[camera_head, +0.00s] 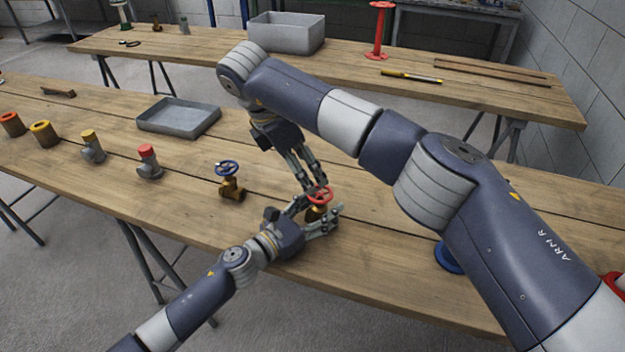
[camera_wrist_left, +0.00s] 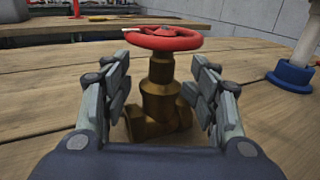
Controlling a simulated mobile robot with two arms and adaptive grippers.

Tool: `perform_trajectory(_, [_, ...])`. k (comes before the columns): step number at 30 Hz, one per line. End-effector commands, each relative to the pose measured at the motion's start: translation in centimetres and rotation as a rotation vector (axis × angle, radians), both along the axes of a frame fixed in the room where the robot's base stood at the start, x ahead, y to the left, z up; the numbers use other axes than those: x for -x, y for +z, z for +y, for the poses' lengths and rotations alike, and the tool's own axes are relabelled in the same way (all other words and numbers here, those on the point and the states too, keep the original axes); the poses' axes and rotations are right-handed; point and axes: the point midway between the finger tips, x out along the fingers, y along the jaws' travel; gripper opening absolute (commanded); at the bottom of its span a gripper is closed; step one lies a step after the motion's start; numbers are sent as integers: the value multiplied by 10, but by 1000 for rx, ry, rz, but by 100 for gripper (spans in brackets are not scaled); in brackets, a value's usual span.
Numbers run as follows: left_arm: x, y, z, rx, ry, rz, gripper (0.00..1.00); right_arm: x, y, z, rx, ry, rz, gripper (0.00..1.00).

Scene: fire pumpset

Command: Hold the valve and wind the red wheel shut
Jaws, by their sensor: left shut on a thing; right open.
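A brass valve (camera_head: 315,213) with a red wheel (camera_head: 319,194) stands upright near the front edge of the near bench. My left gripper (camera_head: 320,211) reaches in from the front and is shut on the valve's body. In the left wrist view its fingers lie on either side of the brass body (camera_wrist_left: 159,98), below the red wheel (camera_wrist_left: 164,38). My right gripper (camera_head: 312,181) comes down from behind and above, open, with its fingertips close at the red wheel. I cannot tell whether they touch the wheel.
A brass valve with a blue wheel (camera_head: 229,180) stands just left. A grey tray (camera_head: 178,117) and several capped fittings, including a red-capped one (camera_head: 149,162), are further left. A blue-based part (camera_head: 447,259) is partly hidden under my right arm. A second bench (camera_head: 350,70) stands behind.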

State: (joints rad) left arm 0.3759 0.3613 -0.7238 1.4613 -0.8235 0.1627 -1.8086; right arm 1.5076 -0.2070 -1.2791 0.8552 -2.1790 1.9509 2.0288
Motion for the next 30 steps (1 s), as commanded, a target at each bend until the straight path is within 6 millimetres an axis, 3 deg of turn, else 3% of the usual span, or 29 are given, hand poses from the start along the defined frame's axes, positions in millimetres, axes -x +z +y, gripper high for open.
perform_trajectory(3, [0,0,0,0,1,0,15,4,23,8,-1,0,-3,69])
perform_trajectory(7, [0,0,1,0,1,0,15,7,38,14,1,-1,-2,69])
perform_trajectory(19, [-1,0,1,-1,2,1,15,9,46,17,0,-1,0,69])
perform_trajectory(20, [-1,0,1,-1,2,1,61,9,46,17,0,-1,0,69])
perform_trajectory(22, [0,0,1,-1,2,1,77,9,46,17,0,-1,0,69])
perform_trajectory(30, [0,0,1,0,1,0,80,9,46,17,0,-1,0,69])
